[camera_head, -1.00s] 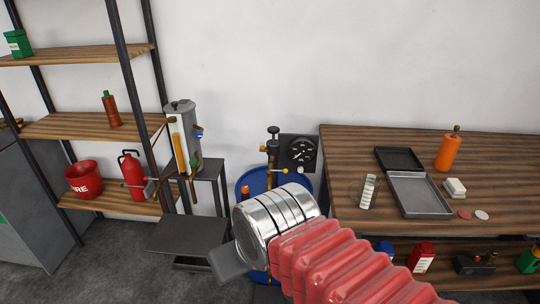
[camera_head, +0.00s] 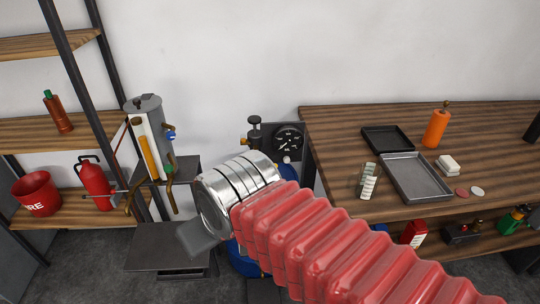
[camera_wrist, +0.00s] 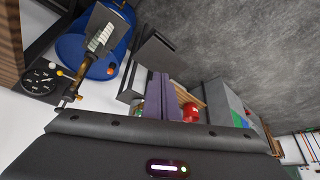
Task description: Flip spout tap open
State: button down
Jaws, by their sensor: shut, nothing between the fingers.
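A grey upright cylinder (camera_head: 148,108) with an orange sight tube stands on a small dark stand in the head view. A bent brass spout (camera_head: 169,190) with a green part and a blue knob (camera_head: 171,135) is on its right side. A second brass fitting (camera_head: 254,135) with a black top stands over the blue drum (camera_head: 238,262); brass piping over the drum (camera_wrist: 88,68) also shows in the wrist view. I cannot tell which fitting is the spout tap.
A wooden bench (camera_head: 330,125) with trays and an orange bottle (camera_head: 436,128) is on the right. Shelves with a red extinguisher (camera_head: 96,185) and a red bucket (camera_head: 38,193) are on the left. A low grey platform (camera_head: 170,245) lies below the stand.

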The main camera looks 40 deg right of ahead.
jog(key=w+d+r+m+g+h, duration=0.1)
jog(key=w+d+r+m, duration=0.15)
jog(key=w+d, duration=1.3)
jog(key=w+d+f, duration=0.2)
jog(key=w+d, duration=0.1)
jog(key=d, duration=0.4)
jog(key=w+d+f+m, duration=0.1)
jog(key=w+d+f, duration=0.1)
jog(key=d, duration=0.5)
jog(key=w+d+f+m+g, duration=0.1)
jog(key=w+d+f, duration=0.1)
jog(key=w+d, duration=0.2)
jog(key=d, duration=0.2)
jog(key=shift+d+h, duration=0.3)
jog(key=shift+d, duration=0.1)
jog(key=shift+w+f, duration=0.1)
jog(key=shift+f, duration=0.05)
